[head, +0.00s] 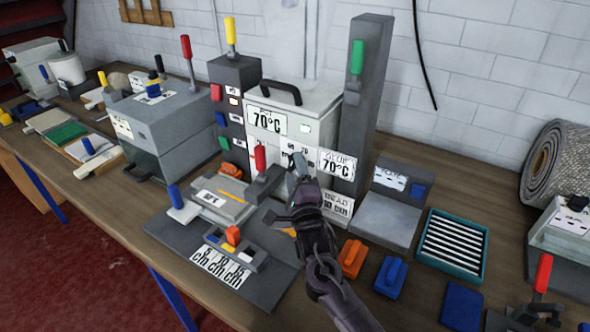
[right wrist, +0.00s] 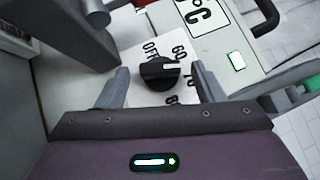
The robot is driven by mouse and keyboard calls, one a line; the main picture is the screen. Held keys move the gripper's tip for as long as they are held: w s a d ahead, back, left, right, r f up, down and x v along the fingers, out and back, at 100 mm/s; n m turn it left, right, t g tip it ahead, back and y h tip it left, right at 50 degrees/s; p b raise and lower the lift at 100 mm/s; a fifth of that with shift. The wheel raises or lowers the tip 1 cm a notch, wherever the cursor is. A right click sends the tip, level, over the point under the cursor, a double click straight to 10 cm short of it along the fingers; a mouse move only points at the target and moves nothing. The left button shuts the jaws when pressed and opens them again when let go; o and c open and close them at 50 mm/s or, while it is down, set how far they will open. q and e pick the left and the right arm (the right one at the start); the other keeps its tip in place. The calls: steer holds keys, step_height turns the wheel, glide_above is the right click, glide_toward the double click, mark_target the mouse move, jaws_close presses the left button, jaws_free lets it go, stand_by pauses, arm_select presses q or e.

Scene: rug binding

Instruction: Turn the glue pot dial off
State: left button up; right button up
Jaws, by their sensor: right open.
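The glue pot (head: 318,103) is a pale box with a dark top handle and a "POT 70°C" plate, at the middle of the head view. Its black dial (right wrist: 158,74) shows in the right wrist view on a white face marked OFF, 60, 70 and 80. The dial's white pointer line points right, between the 60 and 70 marks. My right gripper (head: 297,168) is at the pot's front, hiding the dial in the head view. In the right wrist view its open fingers (right wrist: 163,88) stand on either side of the dial, apart from it. My left gripper is not in view.
A green light (right wrist: 236,60) shows on the pot. A tall grey post (head: 366,95) with a green handle stands right of the pot. A red-handled lever (head: 260,158) is close left of my gripper. Orange and blue blocks (head: 391,277) lie at the bench front.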

steer(key=shift+a, duration=0.1)
steer(key=c, duration=1)
steer(key=shift+r+p, duration=0.2)
steer(key=shift+p, duration=0.45)
steer(key=n+g+p, duration=0.1)
steer(key=n+p, duration=0.1)
steer(key=p, duration=0.1)
steer(key=r+n+g+p, duration=0.1)
steer(key=n+g+p, duration=0.1)
steer(key=p, duration=0.2)
steer(key=shift+g, duration=0.3)
steer(key=shift+f+n+g+p, duration=0.1)
steer(key=shift+n+g+p, duration=0.35)
steer(key=shift+p, duration=0.4)
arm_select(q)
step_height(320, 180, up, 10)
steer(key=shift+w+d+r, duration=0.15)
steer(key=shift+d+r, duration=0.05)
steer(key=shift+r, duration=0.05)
arm_select(e)
steer(key=shift+f+g, duration=0.15)
steer(key=shift+g, duration=0.1)
steer(key=o, duration=1)
